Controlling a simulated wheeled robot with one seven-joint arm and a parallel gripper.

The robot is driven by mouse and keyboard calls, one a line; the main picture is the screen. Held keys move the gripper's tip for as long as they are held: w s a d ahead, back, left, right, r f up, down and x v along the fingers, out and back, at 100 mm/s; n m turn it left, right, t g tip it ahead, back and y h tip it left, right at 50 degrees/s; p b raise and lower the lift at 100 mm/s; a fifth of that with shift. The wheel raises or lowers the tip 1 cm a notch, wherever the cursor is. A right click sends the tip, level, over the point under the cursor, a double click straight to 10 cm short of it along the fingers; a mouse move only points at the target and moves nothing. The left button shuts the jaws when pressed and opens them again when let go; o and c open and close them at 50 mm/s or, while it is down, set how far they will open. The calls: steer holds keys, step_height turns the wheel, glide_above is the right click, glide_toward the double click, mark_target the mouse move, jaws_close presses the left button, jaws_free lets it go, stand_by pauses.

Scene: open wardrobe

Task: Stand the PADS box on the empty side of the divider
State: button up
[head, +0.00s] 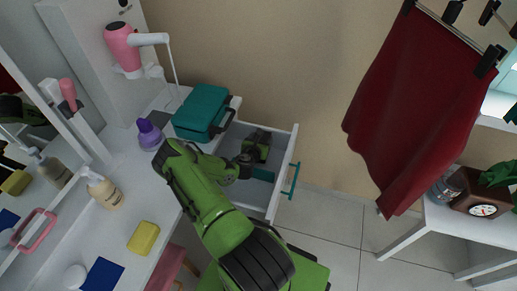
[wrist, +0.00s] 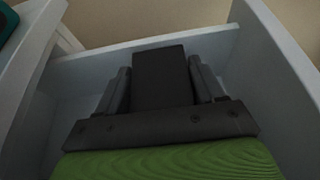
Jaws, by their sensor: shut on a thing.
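My gripper (head: 256,150) reaches down into an open white drawer (head: 287,160) in the head view. In the wrist view my gripper (wrist: 160,72) is shut on a dark, upright-looking box (wrist: 162,88), with one finger along each side. No lettering shows on this face, so I cannot read whether it is the PADS box. A teal strip (head: 263,174) shows inside the drawer beside my gripper; I cannot tell if it is the divider. My arm and gripper hide much of the drawer floor, and I cannot see whether the box touches it.
A teal case (head: 201,112) and a purple bottle (head: 149,134) stand on the counter left of the drawer. A pump bottle (head: 104,191) and a yellow block (head: 143,237) are nearer. The drawer's teal handle (head: 294,181) faces open floor. A red cloth (head: 420,105) hangs right.

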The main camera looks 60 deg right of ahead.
steer(key=shift+f+b, duration=0.3)
steer(key=shift+f, duration=0.9)
steer(key=o, duration=1.1)
steer(key=shift+o, duration=0.2)
